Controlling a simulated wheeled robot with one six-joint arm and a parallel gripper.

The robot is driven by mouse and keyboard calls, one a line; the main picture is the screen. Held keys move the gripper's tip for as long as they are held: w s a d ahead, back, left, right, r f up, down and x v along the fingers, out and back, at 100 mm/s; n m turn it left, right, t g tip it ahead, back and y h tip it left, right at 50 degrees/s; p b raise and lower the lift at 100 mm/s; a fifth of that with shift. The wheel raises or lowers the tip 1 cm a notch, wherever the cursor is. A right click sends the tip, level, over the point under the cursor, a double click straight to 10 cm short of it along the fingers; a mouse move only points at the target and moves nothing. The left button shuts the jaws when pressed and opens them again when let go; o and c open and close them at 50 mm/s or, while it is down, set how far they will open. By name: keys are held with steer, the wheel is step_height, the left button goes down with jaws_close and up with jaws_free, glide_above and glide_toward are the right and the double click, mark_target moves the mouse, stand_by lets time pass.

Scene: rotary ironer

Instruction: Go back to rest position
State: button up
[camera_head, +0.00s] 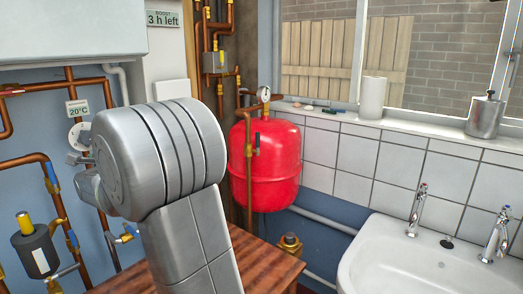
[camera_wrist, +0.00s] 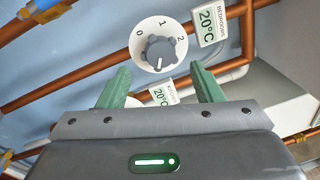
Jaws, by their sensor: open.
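My gripper (camera_wrist: 159,69) shows in the wrist view with its two green fingers spread apart and nothing between them. Beyond the fingertips is a white round dial (camera_wrist: 177,28) with a grey knob (camera_wrist: 160,53) and the marks 0, 1 and 2. I cannot tell whether the fingers touch the knob, but they appear apart from it. In the head view the white dial (camera_head: 78,133) is partly hidden behind my grey arm, which fills the left middle. My gripper is mostly hidden there.
Copper pipes (camera_head: 35,159) with valves run along the blue wall around my arm. A red tank (camera_head: 273,165) hangs right of it, above a wooden top (camera_head: 262,262). A white sink (camera_head: 400,262) with taps is at right. A white box (camera_head: 75,28) hangs above.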

steer(key=shift+p+x, duration=0.4)
steer(key=shift+x, duration=2)
steer(key=b+v, duration=0.3)
steer(key=v, duration=1)
steer(key=w+a+r+n+g+y+p, duration=0.1)
steer(key=w+a+n+p, duration=0.5)
steer(key=n, duration=1.4)
steer(key=shift+w+a+g, duration=0.6)
steer(key=shift+w+a, duration=0.8)
steer(key=shift+a, duration=0.35)
steer(key=shift+r, duration=0.1)
